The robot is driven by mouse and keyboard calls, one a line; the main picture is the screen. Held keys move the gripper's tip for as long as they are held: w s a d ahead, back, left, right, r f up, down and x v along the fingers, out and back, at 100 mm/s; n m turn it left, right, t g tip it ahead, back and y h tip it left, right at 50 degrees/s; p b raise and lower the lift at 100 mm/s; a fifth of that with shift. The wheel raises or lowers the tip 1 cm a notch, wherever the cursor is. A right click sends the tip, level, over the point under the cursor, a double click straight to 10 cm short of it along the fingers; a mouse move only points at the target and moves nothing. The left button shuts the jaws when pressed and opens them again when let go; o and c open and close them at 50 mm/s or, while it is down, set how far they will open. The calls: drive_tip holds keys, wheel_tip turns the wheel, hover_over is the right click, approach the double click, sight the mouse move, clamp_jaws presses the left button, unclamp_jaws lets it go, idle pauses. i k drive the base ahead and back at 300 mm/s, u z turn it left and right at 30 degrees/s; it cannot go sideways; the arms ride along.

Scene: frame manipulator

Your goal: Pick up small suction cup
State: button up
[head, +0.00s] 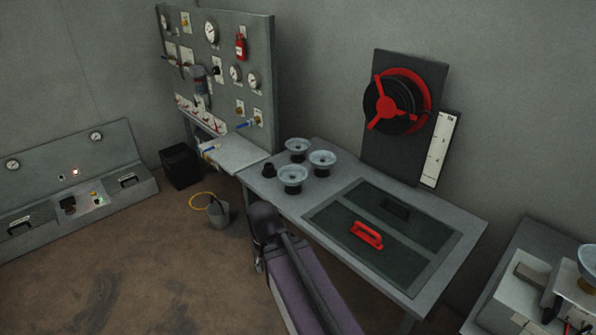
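A small black cup-like piece (268,170) stands on the grey table (455,262), near its left end. Three wide, pale, shallow cups on stems stand close by: one at the back (297,147), one to the right (322,159) and one in front (292,177). I cannot tell for sure which piece is the small suction cup. My arm shows at the bottom centre, in front of the table. My gripper is not visible in the head view.
A red handle (366,235) and a dark handle (394,208) sit on the table's dark inset panels. A gauge board (225,110) stands behind left. A board with a red-spoked wheel (397,101) rises behind the table. A bucket (219,215) stands on the floor. Open floor lies left.

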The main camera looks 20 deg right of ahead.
sight(289, 175)
drive_tip(key=z, duration=0.3)
drive_tip(key=i, duration=0.85)
drive_tip(key=z, duration=0.3)
